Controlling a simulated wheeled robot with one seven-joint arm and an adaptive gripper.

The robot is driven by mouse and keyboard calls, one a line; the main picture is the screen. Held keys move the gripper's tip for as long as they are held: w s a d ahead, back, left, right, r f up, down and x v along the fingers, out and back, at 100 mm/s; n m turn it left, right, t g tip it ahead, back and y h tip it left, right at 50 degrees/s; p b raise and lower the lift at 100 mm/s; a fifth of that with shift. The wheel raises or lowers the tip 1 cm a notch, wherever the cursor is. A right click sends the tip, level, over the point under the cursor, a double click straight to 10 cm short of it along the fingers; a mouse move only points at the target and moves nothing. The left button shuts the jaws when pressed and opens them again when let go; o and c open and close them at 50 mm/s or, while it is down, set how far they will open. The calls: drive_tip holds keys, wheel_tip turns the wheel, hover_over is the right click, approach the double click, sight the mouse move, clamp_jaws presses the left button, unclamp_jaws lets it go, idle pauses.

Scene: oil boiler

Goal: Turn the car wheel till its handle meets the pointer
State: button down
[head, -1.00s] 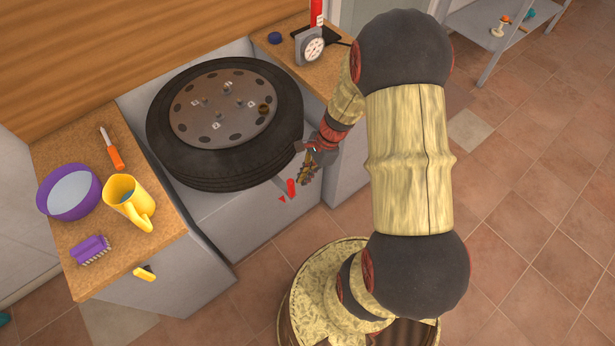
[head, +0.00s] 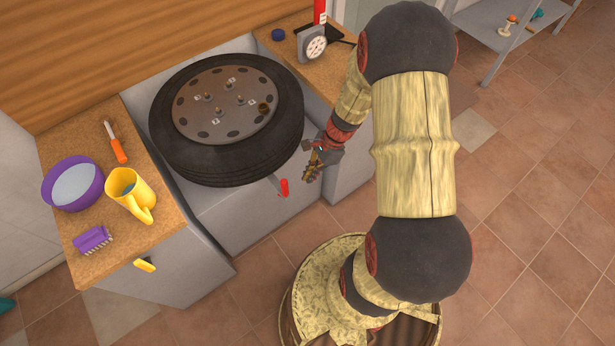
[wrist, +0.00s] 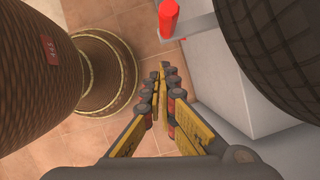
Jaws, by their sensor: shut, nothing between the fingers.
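The car wheel (head: 215,160) lies flat on a grey stand, its brown rusty hub face up. Its handle, a red upright grip (head: 284,187) on a grey arm, sticks out at the wheel's near right side. The handle also shows at the top of the wrist view (wrist: 168,18). No separate red pointer can be made out now; the handle covers the spot where a small red triangle showed earlier. My gripper (head: 308,180) is shut and empty, just right of the handle and apart from it. In the wrist view its fingertips (wrist: 165,70) meet below the handle.
A counter on the left holds a purple bowl (head: 73,186), yellow mug (head: 130,195), purple brush (head: 92,239) and orange-handled tool (head: 116,143). A dial gauge (head: 316,46) stands on the right counter.

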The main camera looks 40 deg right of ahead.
drive_tip(key=p+v, duration=0.3)
drive_tip(key=v, duration=0.7)
drive_tip(key=shift+a, duration=0.1)
drive_tip(key=s+a+r+n+t+h, duration=0.1)
drive_tip(key=s+a+r+n, duration=0.2)
drive_tip(key=r, duration=0.7)
drive_tip(key=s+a+r+n+t+h, duration=0.2)
drive_tip(key=s+a+r+n, duration=0.1)
drive_tip(key=a+r+n, duration=0.4)
drive_tip(key=s+a+r+n+t+h, duration=0.1)
drive_tip(key=s+a+r+n, duration=0.2)
drive_tip(key=r+n, duration=0.7)
wheel_tip(320, 180, up, 4)
drive_tip(key=shift+s+a+f+t, duration=0.15)
drive_tip(key=shift+a+t, duration=0.15)
drive_tip(key=shift+a, duration=0.9)
